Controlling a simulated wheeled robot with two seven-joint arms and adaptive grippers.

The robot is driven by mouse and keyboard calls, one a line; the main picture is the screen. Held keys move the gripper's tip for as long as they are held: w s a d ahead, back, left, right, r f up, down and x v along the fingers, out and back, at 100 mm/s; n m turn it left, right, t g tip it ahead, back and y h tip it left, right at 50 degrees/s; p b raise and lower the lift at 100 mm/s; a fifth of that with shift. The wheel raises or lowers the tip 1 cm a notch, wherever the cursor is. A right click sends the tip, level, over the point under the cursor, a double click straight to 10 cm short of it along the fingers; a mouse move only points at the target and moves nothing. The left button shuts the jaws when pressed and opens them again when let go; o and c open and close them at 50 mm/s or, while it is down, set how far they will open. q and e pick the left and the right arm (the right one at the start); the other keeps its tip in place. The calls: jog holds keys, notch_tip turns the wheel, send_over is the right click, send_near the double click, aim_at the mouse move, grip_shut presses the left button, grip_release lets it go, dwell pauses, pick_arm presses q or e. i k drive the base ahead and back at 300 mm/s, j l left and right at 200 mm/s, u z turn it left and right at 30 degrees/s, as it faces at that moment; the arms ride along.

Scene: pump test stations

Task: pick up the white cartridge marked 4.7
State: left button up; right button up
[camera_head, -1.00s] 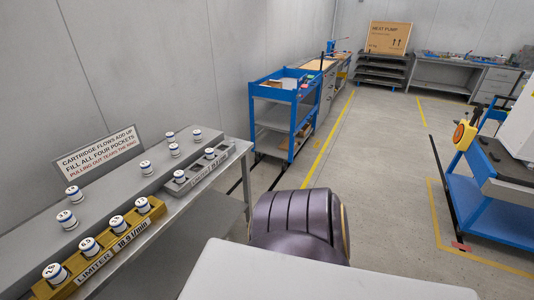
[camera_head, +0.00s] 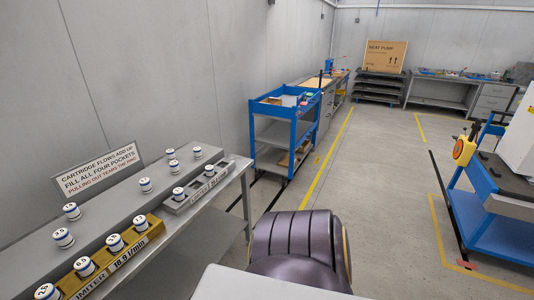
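Several white cartridges with dark blue bands stand on the bench at left. Loose ones stand on the raised back ledge: a front one (camera_head: 63,238), one behind it (camera_head: 71,211), a middle one (camera_head: 145,185) and a far group (camera_head: 173,166). More sit in a yellow limiter block (camera_head: 125,254), marked 18.9 l/min, which is full along its row. Two sit in a grey limiter block (camera_head: 194,193). Neither of my grippers is in view.
A sign (camera_head: 97,171) stands behind the bench (camera_head: 215,190). A blue cart (camera_head: 283,138) stands past its far end. Another blue cart (camera_head: 490,212) stands at right. Open floor (camera_head: 375,175) lies between them. A cardboard box (camera_head: 386,56) is at the back.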

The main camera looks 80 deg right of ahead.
aim_at(197, 151)
jog(key=z, duration=1.9)
jog(key=i+l+z, duration=0.3)
jog(key=i, duration=0.3)
jog(key=i+z, duration=0.3)
jog(key=i, duration=0.25)
